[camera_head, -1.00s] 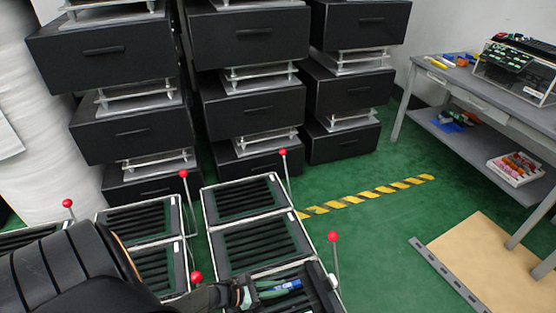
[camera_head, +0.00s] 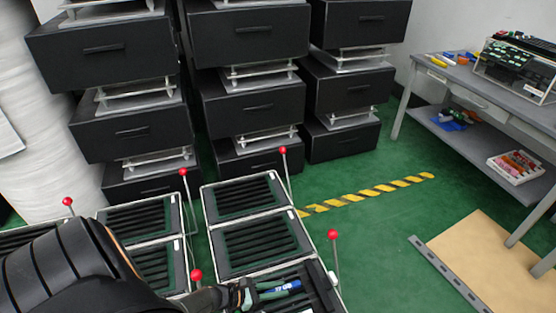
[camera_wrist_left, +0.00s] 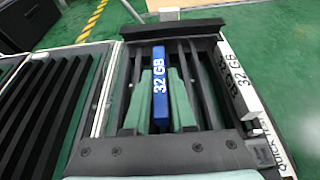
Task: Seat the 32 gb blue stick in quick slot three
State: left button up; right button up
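The blue stick (camera_wrist_left: 159,92), lettered 32 GB, lies lengthwise between the green pads of my left gripper (camera_wrist_left: 161,105). The pads sit close against both its sides, so the gripper looks shut on it. In the head view the blue stick (camera_head: 283,288) and my left gripper (camera_head: 262,293) are over the nearest slotted black fixture (camera_head: 318,290). The stick's underside is hidden, so I cannot tell how deep it sits. My right gripper is not in view.
Neighbouring slotted fixtures (camera_head: 252,246) have upright levers with red knobs (camera_head: 333,234). Black drawer units (camera_head: 255,86) stand behind. A grey workbench (camera_head: 480,85) is at the right.

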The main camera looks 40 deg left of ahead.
pick_arm(q)
jog(key=o, duration=0.4)
jog(key=p+v, duration=0.3)
jog(key=v, duration=0.8)
jog(key=shift+s+r, duration=0.1)
jog(key=shift+r, duration=0.1)
jog(key=shift+s+a+r, duration=0.2)
jog(key=shift+s+a, duration=0.15)
jog(key=shift+s, duration=0.15)
